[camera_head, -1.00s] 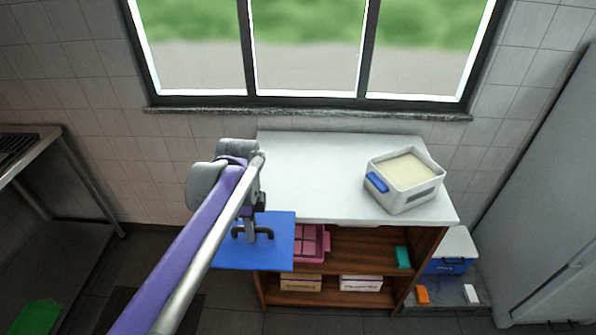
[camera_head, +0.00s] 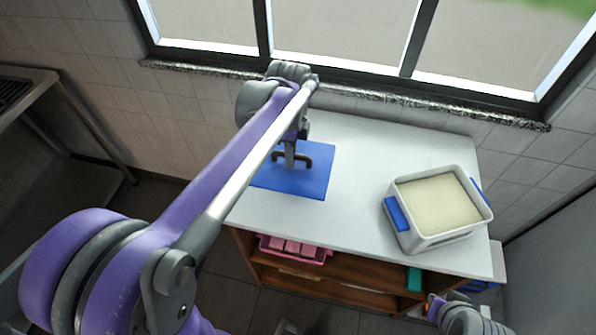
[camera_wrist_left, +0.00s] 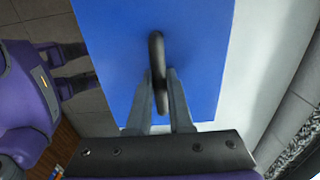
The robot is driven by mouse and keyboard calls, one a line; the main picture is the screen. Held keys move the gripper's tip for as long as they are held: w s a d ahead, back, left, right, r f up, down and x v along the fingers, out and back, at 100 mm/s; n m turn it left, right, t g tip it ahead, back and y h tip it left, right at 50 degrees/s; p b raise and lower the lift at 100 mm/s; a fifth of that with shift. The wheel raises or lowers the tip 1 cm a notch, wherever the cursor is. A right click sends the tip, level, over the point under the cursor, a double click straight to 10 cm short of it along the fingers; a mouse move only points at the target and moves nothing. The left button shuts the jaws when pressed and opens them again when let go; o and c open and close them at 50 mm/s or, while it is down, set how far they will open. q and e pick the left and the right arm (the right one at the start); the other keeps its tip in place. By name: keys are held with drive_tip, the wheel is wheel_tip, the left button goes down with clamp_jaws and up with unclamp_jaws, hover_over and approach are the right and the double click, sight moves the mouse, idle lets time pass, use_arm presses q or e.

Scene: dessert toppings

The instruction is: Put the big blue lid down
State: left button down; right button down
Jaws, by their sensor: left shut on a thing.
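The big blue lid (camera_head: 312,186) is a flat square sheet with a dark handle. It is level over the left part of the white counter top (camera_head: 350,225), with its left side near the counter's left edge. I cannot tell whether it touches the counter. My left gripper (camera_head: 291,160) is above the lid, shut on its handle. In the left wrist view the fingers (camera_wrist_left: 158,88) close around the dark handle, and the lid (camera_wrist_left: 200,45) spreads beneath, beside the white surface. Part of my right arm shows at the bottom right; its fingers are not seen.
A white container (camera_head: 438,208) with pale contents and blue clips stands on the counter's right side. The middle of the counter is clear. A pink tray (camera_head: 293,250) is on the shelf below. The window sill (camera_head: 360,92) runs along the back.

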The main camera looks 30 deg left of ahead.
use_arm(q)
drive_tip(key=f, duration=0.4)
drive_tip(key=shift+s+f, duration=0.3)
drive_tip(key=shift+s, duration=0.05)
drive_tip(key=shift+w+f, duration=0.15)
drive_tip(key=shift+f, duration=1.95)
use_arm(e)
drive_tip(key=shift+s+f, duration=0.35)
use_arm(q)
drive_tip(key=shift+b, duration=0.3)
drive_tip(key=shift+f, duration=0.2)
drive_tip(key=c, duration=0.8)
unclamp_jaws()
use_arm(e)
drive_tip(key=shift+f, duration=0.15)
use_arm(q)
drive_tip(key=shift+r, duration=0.15)
